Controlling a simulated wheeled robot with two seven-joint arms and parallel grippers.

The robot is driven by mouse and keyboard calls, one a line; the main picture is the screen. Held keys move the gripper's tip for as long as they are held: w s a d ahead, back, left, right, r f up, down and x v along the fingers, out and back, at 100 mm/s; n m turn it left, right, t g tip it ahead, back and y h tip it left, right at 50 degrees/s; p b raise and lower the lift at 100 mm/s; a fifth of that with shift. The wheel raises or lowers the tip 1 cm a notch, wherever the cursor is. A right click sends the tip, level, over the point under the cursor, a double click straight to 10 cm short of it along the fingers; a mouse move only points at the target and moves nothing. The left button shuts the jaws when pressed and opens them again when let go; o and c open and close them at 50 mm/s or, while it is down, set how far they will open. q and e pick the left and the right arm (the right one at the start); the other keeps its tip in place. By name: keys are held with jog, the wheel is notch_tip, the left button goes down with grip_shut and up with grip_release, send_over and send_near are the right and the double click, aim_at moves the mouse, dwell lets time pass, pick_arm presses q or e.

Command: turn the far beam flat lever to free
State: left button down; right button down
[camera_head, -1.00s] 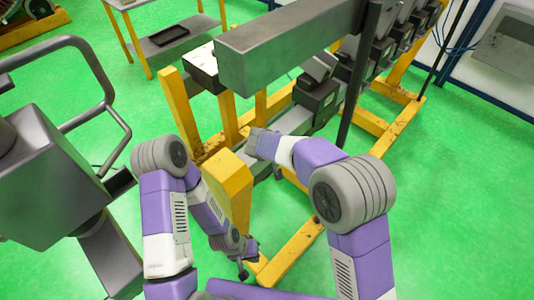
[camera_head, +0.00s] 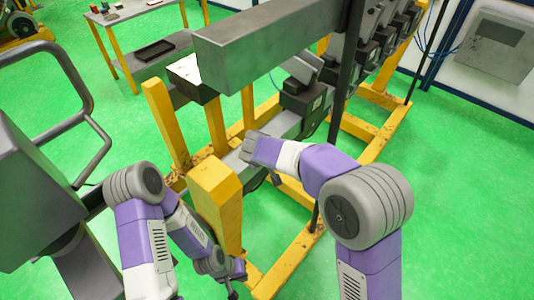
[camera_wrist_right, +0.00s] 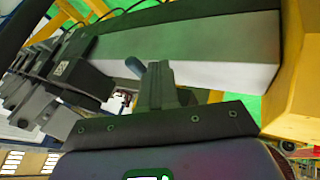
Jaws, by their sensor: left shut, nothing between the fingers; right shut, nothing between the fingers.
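The stand carries a large grey upper beam (camera_head: 270,55) and a lower grey beam with dark modules (camera_head: 305,98). In the right wrist view a pale grey beam (camera_wrist_right: 220,50) runs across, with a small blue-grey stub (camera_wrist_right: 135,68) beside my fingers; I cannot tell whether it is the flat lever. My right gripper (camera_head: 250,150) is by the lower beam, just behind the yellow post; its narrow fingers (camera_wrist_right: 155,85) look shut and empty. My left gripper (camera_head: 233,287) hangs low at the bottom of the head view, shut and empty. No lever is clearly visible in the head view.
A yellow post (camera_head: 215,195) stands between my arms, close to the right gripper. A dark upright pole (camera_head: 345,75) stands behind my right arm. A side table (camera_head: 135,15) is at the back left. Green floor is open on the right.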

jog(key=s+a+f+v, duration=0.1)
jog(key=v, duration=1)
jog(key=shift+s, duration=0.3)
